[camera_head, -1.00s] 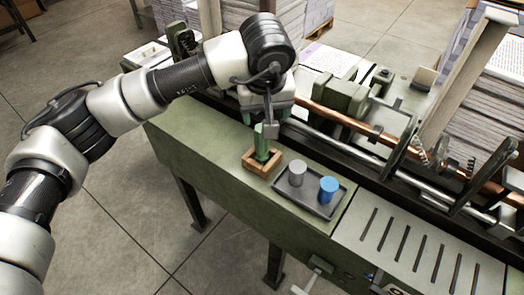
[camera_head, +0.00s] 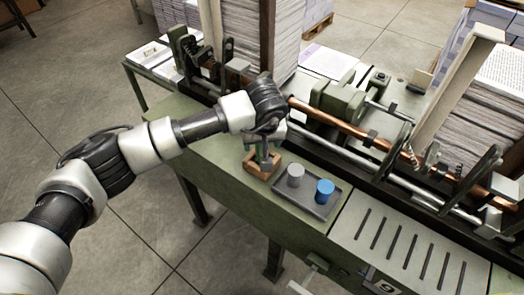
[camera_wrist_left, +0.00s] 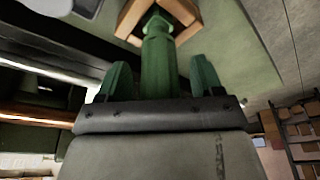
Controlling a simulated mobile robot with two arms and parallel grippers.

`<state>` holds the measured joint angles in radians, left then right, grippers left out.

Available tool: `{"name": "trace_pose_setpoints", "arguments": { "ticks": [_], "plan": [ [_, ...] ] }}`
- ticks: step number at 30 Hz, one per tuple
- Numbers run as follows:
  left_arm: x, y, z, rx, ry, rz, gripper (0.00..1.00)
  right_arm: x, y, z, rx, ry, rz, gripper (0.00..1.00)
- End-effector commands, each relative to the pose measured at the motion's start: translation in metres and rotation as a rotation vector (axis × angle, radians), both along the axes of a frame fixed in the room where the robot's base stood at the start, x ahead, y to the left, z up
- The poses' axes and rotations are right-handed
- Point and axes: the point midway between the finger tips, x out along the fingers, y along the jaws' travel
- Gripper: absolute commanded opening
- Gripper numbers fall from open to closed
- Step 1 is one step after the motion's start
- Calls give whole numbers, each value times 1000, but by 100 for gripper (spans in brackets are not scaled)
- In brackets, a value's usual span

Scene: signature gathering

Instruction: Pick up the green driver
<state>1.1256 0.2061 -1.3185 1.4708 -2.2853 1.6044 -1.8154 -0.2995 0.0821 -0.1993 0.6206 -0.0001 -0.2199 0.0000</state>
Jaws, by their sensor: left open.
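The green driver (camera_wrist_left: 158,70) stands in a square wooden holder (camera_head: 257,168) on the green machine bench; in the head view my left gripper mostly hides it. My left gripper (camera_head: 266,150) is over the holder, pointing down. In the left wrist view its two green fingers stand apart, one on each side of the driver, with visible gaps. The driver's far end is inside the wooden holder, which also shows there (camera_wrist_left: 130,18). My right gripper is not in view.
A dark tray (camera_head: 318,210) beside the holder bears a grey cylinder (camera_head: 296,175) and a blue cylinder (camera_head: 325,191). A copper-coloured rod (camera_head: 335,117) and machine parts run behind. A tall paper stack (camera_head: 240,40) stands at the back.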

Motion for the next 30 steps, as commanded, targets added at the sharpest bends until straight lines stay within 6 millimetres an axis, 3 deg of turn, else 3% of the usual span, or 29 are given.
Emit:
{"name": "trace_pose_setpoints", "arguments": {
  "ticks": [6,16,25,30],
  "plan": [
    [0,0,-1,0,0,0,63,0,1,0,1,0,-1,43],
    [0,0,0,0,0,0,13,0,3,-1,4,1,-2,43],
    [1,0,2,-1,-1,0,13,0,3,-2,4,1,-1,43],
    [1,0,15,-1,-5,-1,13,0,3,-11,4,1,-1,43]
  ]
}}
